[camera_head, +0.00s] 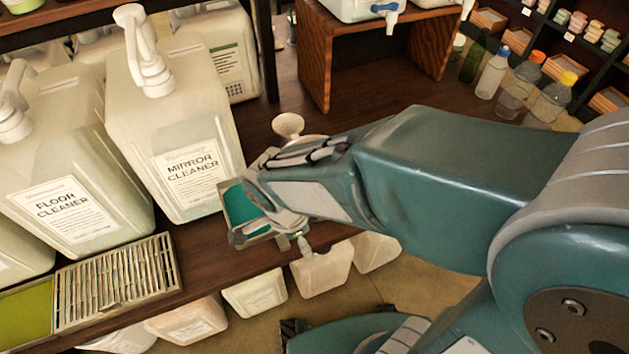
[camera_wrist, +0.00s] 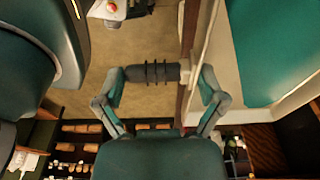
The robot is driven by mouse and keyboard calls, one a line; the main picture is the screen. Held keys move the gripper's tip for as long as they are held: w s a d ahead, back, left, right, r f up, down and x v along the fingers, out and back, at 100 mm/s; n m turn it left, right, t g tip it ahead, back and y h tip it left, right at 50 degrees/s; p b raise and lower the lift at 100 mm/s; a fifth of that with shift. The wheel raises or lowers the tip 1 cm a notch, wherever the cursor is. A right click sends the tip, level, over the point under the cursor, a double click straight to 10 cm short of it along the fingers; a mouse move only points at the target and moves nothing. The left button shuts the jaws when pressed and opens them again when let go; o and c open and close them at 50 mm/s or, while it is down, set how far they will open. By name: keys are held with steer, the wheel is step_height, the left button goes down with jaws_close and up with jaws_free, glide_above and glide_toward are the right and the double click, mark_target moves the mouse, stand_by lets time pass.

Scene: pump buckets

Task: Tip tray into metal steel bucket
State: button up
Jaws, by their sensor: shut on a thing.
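In the head view, a small metal-rimmed tray (camera_head: 233,236) with a teal content or surface is at the end of my arm, in front of the mirror cleaner jug. My gripper (camera_head: 280,215) is at the tray's right side, its fingers partly hidden by the wrist. In the wrist view, the tray (camera_wrist: 228,80) fills the upper right, with a pale rim and teal inside. There my gripper (camera_wrist: 160,90) has its fingers around a dark ribbed cylinder (camera_wrist: 152,72) reaching to the tray's side, apparently its handle. I cannot make out a steel bucket in either view.
A mirror cleaner jug (camera_head: 175,120) and a floor cleaner jug (camera_head: 70,170) stand on the wooden bench at left. A slotted metal grate (camera_head: 118,283) lies in front. Several pale containers sit below the bench edge. Bottles (camera_head: 520,85) stand at back right.

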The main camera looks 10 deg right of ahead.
steer(key=shift+r, duration=1.55)
